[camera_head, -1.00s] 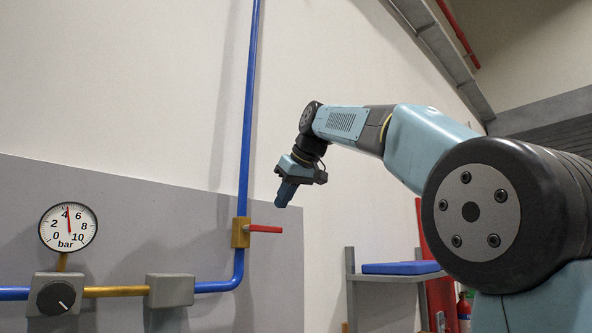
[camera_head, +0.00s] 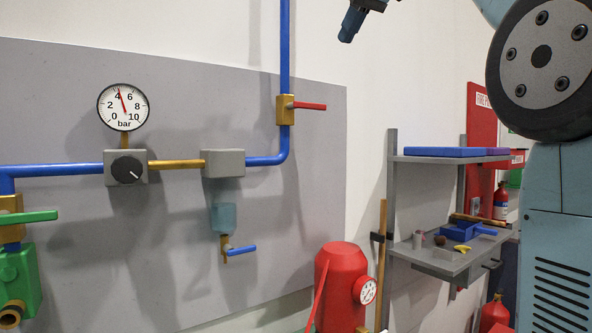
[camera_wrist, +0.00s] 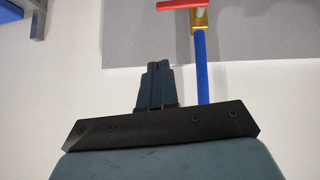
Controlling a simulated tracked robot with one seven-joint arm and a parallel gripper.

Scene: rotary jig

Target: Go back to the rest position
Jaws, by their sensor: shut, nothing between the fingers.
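My gripper (camera_head: 350,25) shows at the top edge of the head view, pointing down and a little left, with the rest of the wrist cut off. In the wrist view its fingers (camera_wrist: 157,70) are together with nothing between them. It is in the air in front of the white wall, to the right of the vertical blue pipe (camera_head: 285,45) and above the red-handled valve (camera_head: 286,109). It touches nothing that I can see. The red handle (camera_wrist: 183,5) and the blue pipe (camera_wrist: 201,70) also show in the wrist view.
A grey panel carries a gauge (camera_head: 123,107), a black knob (camera_head: 127,170), a green-handled valve (camera_head: 28,217) and a blue-handled drain (camera_head: 241,249). A red tank (camera_head: 341,285) stands below. Shelves (camera_head: 430,252) with tools are at the right. The wall between pipe and shelves is bare.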

